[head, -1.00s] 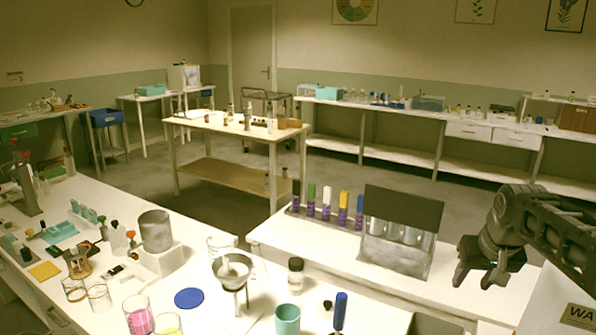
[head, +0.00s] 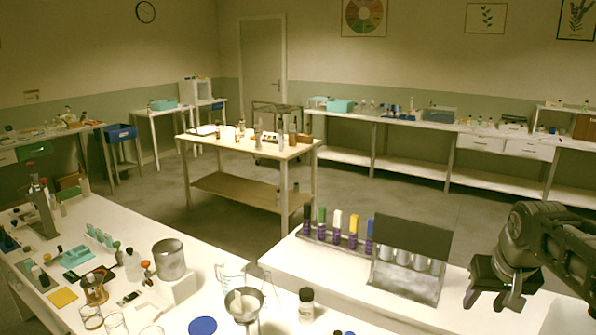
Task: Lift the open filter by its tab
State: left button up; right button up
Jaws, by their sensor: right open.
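A metal funnel (head: 257,316) stands on the white bench near the bottom centre. A pale filter (head: 243,301) seems to sit in its mouth. The filter's tab is too small to make out. My right gripper (head: 490,302) is at the right, above the right part of the bench. It is open and empty, well apart from the funnel. My left gripper is not in view.
A small dark-capped bottle (head: 306,308) and a blue disc (head: 203,327) stand near the funnel. A glass beaker (head: 231,273) is behind it. A rack of purple tubes (head: 338,240) and a grey metal holder (head: 407,275) lie between the funnel and my right gripper.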

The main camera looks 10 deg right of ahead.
aim_at(243, 304)
jog(key=k+j, duration=0.35)
jog(key=j, duration=0.15)
jog(key=k+j, duration=0.35)
jog(key=j, duration=0.15)
